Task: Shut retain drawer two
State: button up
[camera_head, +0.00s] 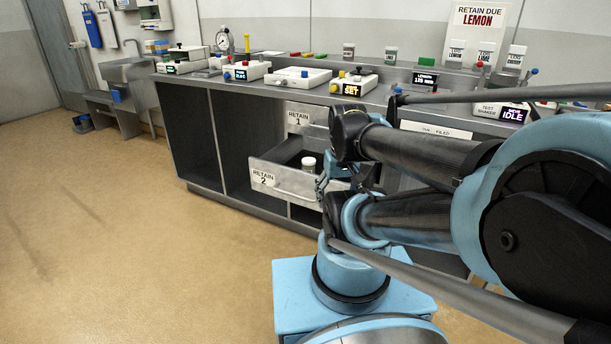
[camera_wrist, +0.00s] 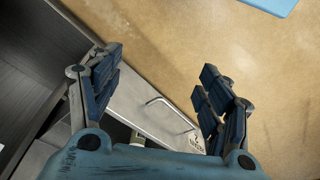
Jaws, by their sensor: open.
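Retain drawer two (camera_head: 288,183) is pulled out from the bench, with its "RETAIN 2" label at the left of its front. A lidded jar (camera_head: 308,163) stands inside it; part of a jar (camera_wrist: 137,141) shows in the wrist view. My gripper (camera_head: 323,183) is at the right end of the drawer front, partly hidden by my arm. In the wrist view my gripper (camera_wrist: 162,62) is open and empty, with its fingers spread. The drawer's bar handle (camera_wrist: 168,112) shows between the fingers; I cannot tell whether they touch the drawer.
Drawer one (camera_head: 303,115), above, looks shut or nearly so. An open dark bay (camera_head: 187,125) lies to the left under the bench. The benchtop (camera_head: 385,95) carries several instruments and jars. The floor (camera_head: 120,230) in front and to the left is clear.

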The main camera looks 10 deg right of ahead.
aim_at(277, 173)
jog(key=u, duration=0.7)
jog(key=k, duration=1.3)
jog(key=z, duration=0.6)
jog(key=i, duration=1)
jog(key=z, duration=0.05)
